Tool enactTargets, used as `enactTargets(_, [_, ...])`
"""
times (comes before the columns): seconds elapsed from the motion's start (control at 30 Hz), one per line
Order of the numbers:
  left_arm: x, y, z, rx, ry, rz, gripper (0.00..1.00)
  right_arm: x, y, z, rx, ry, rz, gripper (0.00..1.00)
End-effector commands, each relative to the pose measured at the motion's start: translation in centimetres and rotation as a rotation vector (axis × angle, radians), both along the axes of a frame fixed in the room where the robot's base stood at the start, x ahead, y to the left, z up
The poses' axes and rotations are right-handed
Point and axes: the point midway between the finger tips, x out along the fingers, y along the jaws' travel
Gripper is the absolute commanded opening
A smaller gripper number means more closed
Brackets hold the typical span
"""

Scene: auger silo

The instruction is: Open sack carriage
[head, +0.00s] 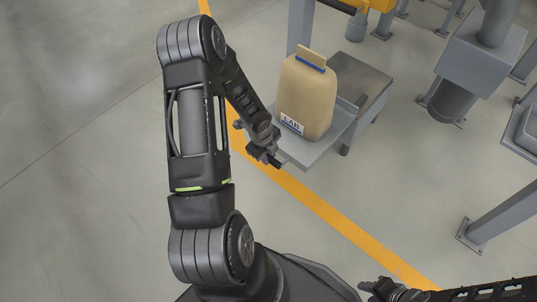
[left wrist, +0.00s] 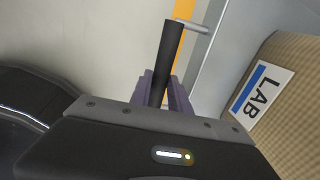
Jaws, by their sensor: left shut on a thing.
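The sack carriage (head: 306,157) is a grey plate sticking out from a grey machine base. A tan sack (head: 305,97) with a LAB label stands upright on it, and the sack also shows at the right of the left wrist view (left wrist: 296,112). My left gripper (head: 272,160) is at the carriage's near left edge, beside the sack. In the left wrist view its fingers (left wrist: 163,92) are closed around a black handle bar (left wrist: 172,50), which joins a thin grey rod. My right gripper (head: 372,288) is at the bottom edge, far from the carriage; its jaws are too small to read.
A yellow floor line (head: 330,210) runs diagonally past the carriage. A grey post (head: 300,25) rises behind the sack. Grey machinery (head: 480,55) and a footed leg (head: 495,220) stand at the right. The floor at left is clear.

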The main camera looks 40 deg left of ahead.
Motion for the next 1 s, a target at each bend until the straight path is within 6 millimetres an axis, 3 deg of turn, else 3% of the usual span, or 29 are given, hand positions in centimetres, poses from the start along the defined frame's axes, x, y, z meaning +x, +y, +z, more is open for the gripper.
enactTargets(0.1, [-0.1, 0.1, 0.0, 0.001, 0.003, 0.001, 0.0, 0.0, 0.0, 0.0, 0.0, 0.0, 0.0, 0.36])
enactTargets(0.13, [-0.1, 0.1, 0.0, 0.001, 0.003, 0.001, 0.25, 0.0, 0.0, 0.0, 0.0, 0.0, 0.0, 0.36])
enactTargets(0.37, [-0.1, 0.0, 0.0, 0.001, 0.001, 0.0, 0.44, 0.0, 0.0, 0.0, 0.0, 0.0, 0.0, 0.36])
enactTargets(0.73, [-0.1, 0.0, 0.7, 0.001, -0.001, 0.001, 0.44, 0.0, 0.0, 0.4, 0.0, 0.001, 0.0, 0.36])
enactTargets(1.0, [-0.9, 0.1, 4.8, 0.002, -0.001, 0.001, 0.44, -0.5, 0.5, 2.4, 0.007, 0.009, 0.013, 0.36])
